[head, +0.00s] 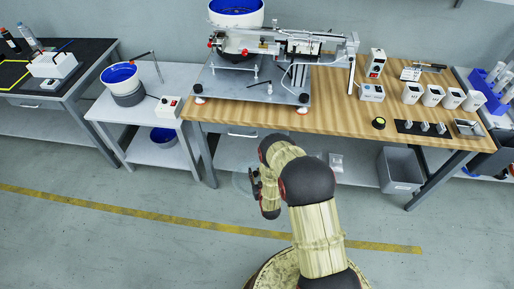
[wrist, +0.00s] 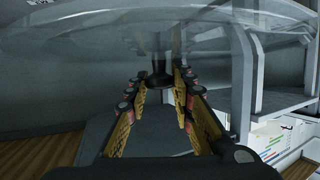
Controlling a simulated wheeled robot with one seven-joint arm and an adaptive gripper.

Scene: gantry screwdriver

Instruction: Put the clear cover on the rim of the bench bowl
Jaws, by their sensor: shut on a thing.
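The clear cover (wrist: 75,38) is a see-through round disc across the top of the wrist view. Its dark knob (wrist: 158,78) sits between the fingertips of my gripper (wrist: 161,92), which is shut on it. In the head view my gripper (head: 254,184) is low in front of the wooden bench, with the cover (head: 240,183) faintly visible beside it. A blue-lined bowl (head: 119,74) on a grey base stands on the small grey bench at left, well away from my gripper; its top looks open. Another blue-lined bowl (head: 236,8) tops the machine at the back.
A switch box (head: 168,107) and a thin stand (head: 154,66) are near the left bowl. Another blue bowl (head: 164,136) sits on the shelf below. The wooden bench (head: 340,95) carries the machine and white cups. Floor before the left bench is clear.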

